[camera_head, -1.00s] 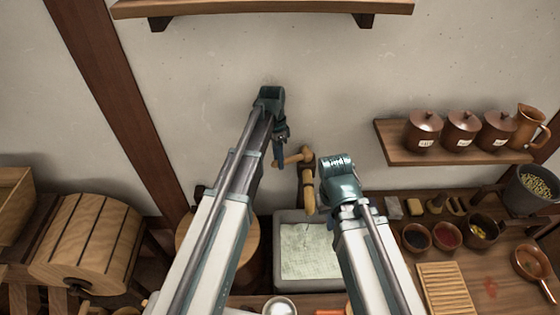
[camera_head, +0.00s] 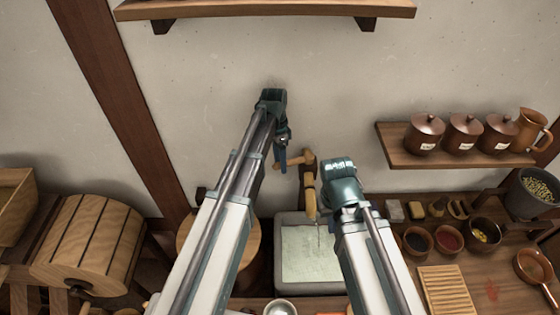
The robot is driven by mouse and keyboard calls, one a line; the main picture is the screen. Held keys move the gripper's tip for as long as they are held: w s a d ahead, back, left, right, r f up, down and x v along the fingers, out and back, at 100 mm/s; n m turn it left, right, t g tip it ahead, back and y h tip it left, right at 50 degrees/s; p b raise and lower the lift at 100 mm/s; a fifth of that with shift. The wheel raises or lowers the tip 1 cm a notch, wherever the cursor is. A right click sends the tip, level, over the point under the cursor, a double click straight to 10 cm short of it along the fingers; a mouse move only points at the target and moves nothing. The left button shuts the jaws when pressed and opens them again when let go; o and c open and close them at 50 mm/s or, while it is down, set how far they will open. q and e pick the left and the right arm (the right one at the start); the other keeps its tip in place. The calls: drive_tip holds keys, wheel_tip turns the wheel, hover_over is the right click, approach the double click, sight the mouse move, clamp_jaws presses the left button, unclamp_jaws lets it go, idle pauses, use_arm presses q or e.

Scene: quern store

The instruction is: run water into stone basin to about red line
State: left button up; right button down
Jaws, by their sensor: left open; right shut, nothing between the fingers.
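The stone basin (camera_head: 283,285) stands at the bottom centre, grey with a pale inside. Above it, a wooden tap (camera_head: 310,190) is fixed to a dark upright, with a wooden handle (camera_head: 293,160) reaching left. A thin pale streak below the tap looks like running water. The basin's inside looks smooth and pale; I cannot make out the red line or the level. My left gripper (camera_head: 283,158) hangs open at the handle; I cannot tell whether it touches. My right gripper (camera_head: 347,212) is shut and empty, mostly hidden by its arm, just right of the tap.
A wall shelf (camera_head: 450,159) with lidded jars and a jug is at the right. Below it, a wooden counter (camera_head: 510,270) holds small bowls, a slatted board and a pan. A wooden barrel (camera_head: 90,240) stands at the left. Another shelf (camera_head: 270,10) hangs at the top.

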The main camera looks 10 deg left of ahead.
use_arm(q)
wheel_tip(320, 180, up, 14)
drive_tip(key=w+a+p, duration=0.1)
drive_tip(key=w+p, duration=0.1)
drive_tip(key=p, duration=1.1)
drive_tip(key=shift+a+f, duration=0.25)
drive_tip(key=shift+w, duration=0.1)
idle(3.0)
